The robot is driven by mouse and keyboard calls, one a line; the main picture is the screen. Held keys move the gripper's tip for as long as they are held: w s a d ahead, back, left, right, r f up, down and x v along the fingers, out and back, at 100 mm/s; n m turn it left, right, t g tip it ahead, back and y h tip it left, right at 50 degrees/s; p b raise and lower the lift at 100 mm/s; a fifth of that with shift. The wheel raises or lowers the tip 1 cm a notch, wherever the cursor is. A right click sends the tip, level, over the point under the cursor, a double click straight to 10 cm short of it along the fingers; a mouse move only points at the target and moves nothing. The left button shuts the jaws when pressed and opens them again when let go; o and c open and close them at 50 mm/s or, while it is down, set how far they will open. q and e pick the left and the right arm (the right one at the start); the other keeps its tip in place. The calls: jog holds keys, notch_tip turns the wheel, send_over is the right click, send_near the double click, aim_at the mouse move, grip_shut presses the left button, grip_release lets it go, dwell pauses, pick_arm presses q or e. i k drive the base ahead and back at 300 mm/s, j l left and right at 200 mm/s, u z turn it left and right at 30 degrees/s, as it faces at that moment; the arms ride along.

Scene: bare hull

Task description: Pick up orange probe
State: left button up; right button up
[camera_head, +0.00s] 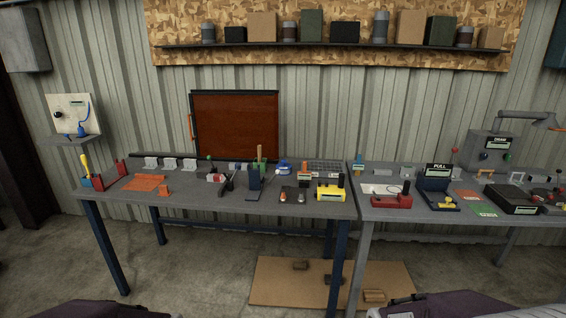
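A small slim orange piece (283,196) lies in a dark holder near the front edge of the left bench, beside a pale piece (301,197). It may be the orange probe, but it is too small to be sure. No gripper is at it. Dark rounded parts of my own arms show at the bottom edge, left and right. Neither gripper's fingers are in view.
The right bench holds a red device (391,201) and boxes. Open floor lies before the benches; a brown board (275,290) lies beneath.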

aim_at(303, 176)
jog(key=i+j+z, duration=0.1)
jog(key=i+z, duration=0.15)
jog(key=i, duration=0.3)
jog(key=i+j+z, duration=0.15)
jog(key=i+z, duration=0.15)
jog(key=i, duration=0.2)
jog(key=i+j+z, duration=0.25)
jog(key=i, duration=0.25)
